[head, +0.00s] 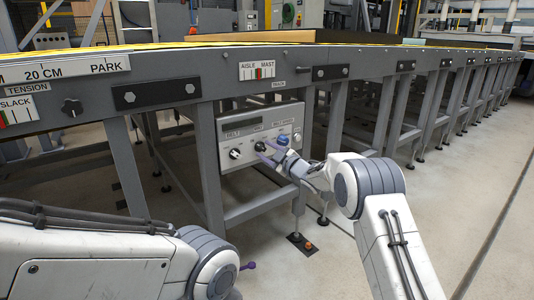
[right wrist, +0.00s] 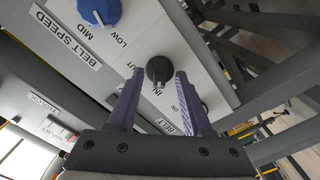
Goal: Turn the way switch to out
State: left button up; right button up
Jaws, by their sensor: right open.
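The way switch is a black knob (right wrist: 159,70) on the light control panel (head: 228,133). In the right wrist view the label IN is beside it and a partly hidden label ending in UT is on its other side. I cannot tell surely which one it points to. My right gripper (right wrist: 162,82) is open, its two purple fingers on either side of the knob in the picture; contact is not clear. In the head view the right gripper (head: 272,152) is in front of the panel. Only a purple tip of my left gripper (head: 248,266) shows behind my left arm.
A blue belt speed knob (right wrist: 98,10) sits beside the way switch. Open floor lies to the right.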

grip_shut()
